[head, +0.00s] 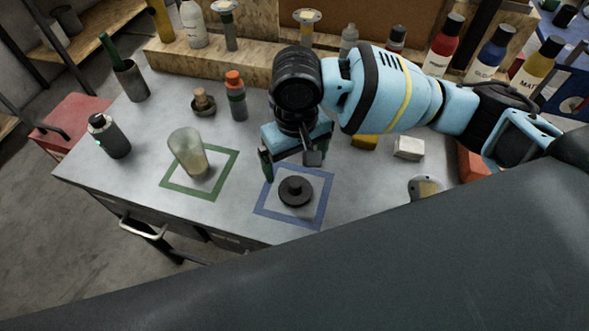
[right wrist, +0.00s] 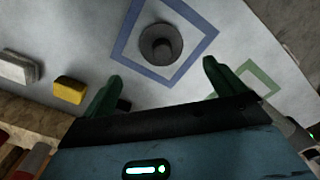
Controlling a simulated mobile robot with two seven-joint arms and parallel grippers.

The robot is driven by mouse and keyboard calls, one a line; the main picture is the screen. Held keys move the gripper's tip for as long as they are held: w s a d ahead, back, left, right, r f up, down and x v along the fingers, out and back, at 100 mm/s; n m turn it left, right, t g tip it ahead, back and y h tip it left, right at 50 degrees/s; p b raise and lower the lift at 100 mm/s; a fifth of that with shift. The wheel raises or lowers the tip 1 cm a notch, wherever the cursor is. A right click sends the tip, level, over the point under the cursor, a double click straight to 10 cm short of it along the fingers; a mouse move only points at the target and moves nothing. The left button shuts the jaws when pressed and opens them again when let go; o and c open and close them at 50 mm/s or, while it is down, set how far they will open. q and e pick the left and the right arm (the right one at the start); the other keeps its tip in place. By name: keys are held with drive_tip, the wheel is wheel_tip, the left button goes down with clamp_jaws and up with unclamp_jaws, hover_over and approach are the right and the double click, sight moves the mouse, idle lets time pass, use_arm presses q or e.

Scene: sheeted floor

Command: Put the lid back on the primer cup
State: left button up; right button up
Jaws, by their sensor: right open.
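The primer cup (head: 188,152) is a translucent, greyish-beige cup standing inside the green square outline, with no lid on its top. The lid (head: 296,190) is a dark round disc with a raised knob, lying flat inside the blue square outline. The lid also shows in the right wrist view (right wrist: 160,44), beyond the fingertips. My right gripper (head: 290,166) is open and empty above the table, just behind the lid. Its green fingers (right wrist: 163,72) are spread wide in the right wrist view and do not touch the lid. My left gripper is not in view.
A dark bottle (head: 115,140) stands left of the cup. An orange-capped bottle (head: 236,96) and a small brown pot (head: 203,102) stand behind it. A yellow block (right wrist: 69,89) and a white block (head: 408,148) lie to the right. Bottles line the wooden shelf at the back.

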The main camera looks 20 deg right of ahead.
sight(296, 183)
drive_tip(key=shift+w, duration=0.1)
drive_tip(key=shift+s+r, duration=0.1)
drive_tip(key=shift+s, duration=0.3)
wheel_tip(296, 183, down, 2)
drive_tip(key=shift+w+f, duration=0.1)
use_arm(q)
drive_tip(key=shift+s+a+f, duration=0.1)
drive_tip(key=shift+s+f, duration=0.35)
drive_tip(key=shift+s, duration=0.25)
use_arm(e)
drive_tip(key=shift+f, duration=0.25)
drive_tip(key=shift+f, duration=0.2)
drive_tip(key=shift+a+f+b, duration=0.1)
drive_tip(key=shift+f+b, duration=0.4)
drive_tip(key=shift+f, duration=1.9)
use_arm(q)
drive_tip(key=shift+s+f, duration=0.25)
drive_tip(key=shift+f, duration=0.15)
